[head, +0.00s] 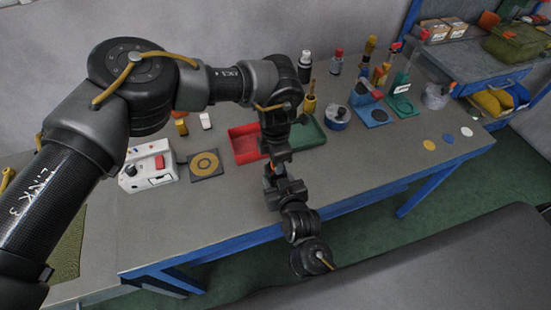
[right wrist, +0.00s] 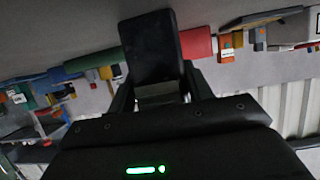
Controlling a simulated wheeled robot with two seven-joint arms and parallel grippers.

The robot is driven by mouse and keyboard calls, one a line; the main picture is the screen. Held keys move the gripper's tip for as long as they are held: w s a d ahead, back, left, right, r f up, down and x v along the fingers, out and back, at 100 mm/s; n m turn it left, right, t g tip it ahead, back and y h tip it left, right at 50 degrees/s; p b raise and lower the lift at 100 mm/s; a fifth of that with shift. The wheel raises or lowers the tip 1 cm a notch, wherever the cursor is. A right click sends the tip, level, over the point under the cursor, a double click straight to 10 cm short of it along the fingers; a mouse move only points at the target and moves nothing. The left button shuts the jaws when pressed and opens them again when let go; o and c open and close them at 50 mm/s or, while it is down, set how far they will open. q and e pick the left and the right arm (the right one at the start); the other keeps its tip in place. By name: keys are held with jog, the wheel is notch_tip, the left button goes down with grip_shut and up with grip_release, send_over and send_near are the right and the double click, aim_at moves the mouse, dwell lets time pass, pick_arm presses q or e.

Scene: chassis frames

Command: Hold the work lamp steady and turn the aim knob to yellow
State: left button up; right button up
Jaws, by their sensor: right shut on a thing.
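My right gripper (head: 271,172) is in front of the red and green trays in the head view. In the right wrist view it is shut on a dark, flat-faced piece (right wrist: 152,45). I cannot tell what this piece is. My left arm comes in from the left and bends down just above my right gripper. I cannot make out the left fingers there. I cannot pick out the work lamp or its aim knob for sure. A yellow disc (head: 430,145), a blue disc (head: 448,138) and a white disc (head: 467,132) lie at the bench's right end.
A red tray (head: 246,152) and a green tray (head: 312,143) lie behind the grippers. A white box with a red switch (head: 147,166) and a ringed plate (head: 206,168) stand left. Blue (head: 377,118) and green (head: 404,112) stands are right.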

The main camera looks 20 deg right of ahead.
pick_arm(q)
jog(key=c, duration=0.6)
jog(key=shift+c, duration=0.2)
jog(key=shift+n, duration=0.4)
jog(key=n, duration=0.3)
jog(key=shift+n, duration=2.5)
jog(key=o, duration=1)
